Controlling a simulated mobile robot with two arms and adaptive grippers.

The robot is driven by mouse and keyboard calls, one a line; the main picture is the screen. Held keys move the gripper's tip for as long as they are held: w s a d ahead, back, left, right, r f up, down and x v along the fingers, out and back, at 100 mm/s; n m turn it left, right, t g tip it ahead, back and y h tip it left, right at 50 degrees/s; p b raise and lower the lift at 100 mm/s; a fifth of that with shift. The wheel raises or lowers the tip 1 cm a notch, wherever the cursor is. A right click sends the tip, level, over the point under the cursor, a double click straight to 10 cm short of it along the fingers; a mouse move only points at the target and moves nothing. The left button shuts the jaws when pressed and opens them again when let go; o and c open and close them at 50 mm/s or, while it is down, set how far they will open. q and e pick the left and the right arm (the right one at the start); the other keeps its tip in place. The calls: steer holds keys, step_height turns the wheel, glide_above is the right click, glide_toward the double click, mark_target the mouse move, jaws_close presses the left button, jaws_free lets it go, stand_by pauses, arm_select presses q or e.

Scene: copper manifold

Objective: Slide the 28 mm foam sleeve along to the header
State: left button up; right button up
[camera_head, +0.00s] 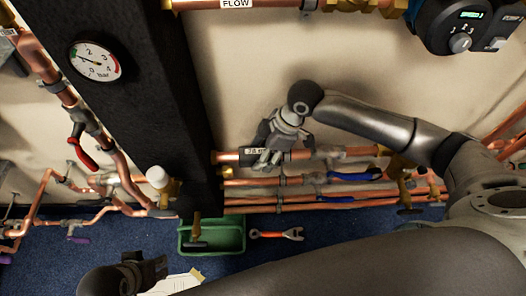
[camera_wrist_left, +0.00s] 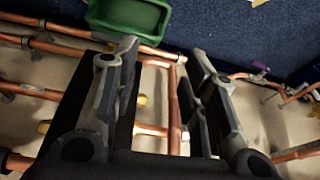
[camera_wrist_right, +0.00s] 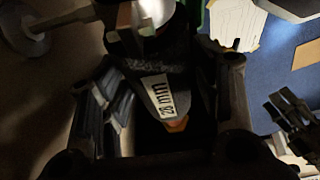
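The dark foam sleeve, with a white 28 mm label, sits around a horizontal copper pipe (camera_head: 228,157) right of the black column. The sleeve (camera_wrist_right: 160,75) and its label show clearly in the right wrist view. My right gripper (camera_head: 268,158) reaches down over the sleeve and partly hides it in the head view. In the right wrist view its fingers (camera_wrist_right: 165,95) stand widely apart on either side of the sleeve; whether they touch it is unclear. My left gripper (camera_wrist_left: 165,65) is open and empty. In the head view, it is low at the left (camera_head: 150,270). I cannot tell which fitting is the header.
A black column (camera_head: 150,90) stands left of the sleeve. A blue-handled valve (camera_head: 355,175) lies just below the pipe to the right. A green tray (camera_head: 228,243) and an orange-handled wrench (camera_head: 275,235) lie on the blue floor. A pressure gauge (camera_head: 95,62) is at upper left.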

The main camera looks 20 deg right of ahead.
mark_target(248, 152)
steer(key=c, duration=0.6)
steer(key=shift+o, duration=0.2)
steer(key=shift+a, duration=0.1)
steer(key=shift+w+a, duration=0.15)
steer(key=shift+a, duration=0.1)
steer(key=shift+a+p, duration=0.25)
steer(key=shift+p, duration=0.05)
steer(key=shift+w+a, duration=0.25)
steer(key=shift+a, duration=0.5)
arm_select(q)
steer(key=shift+p+x, duration=0.5)
steer(key=shift+x, duration=2.2)
arm_select(e)
steer(key=shift+w+a, duration=0.2)
steer(key=shift+a, duration=0.55)
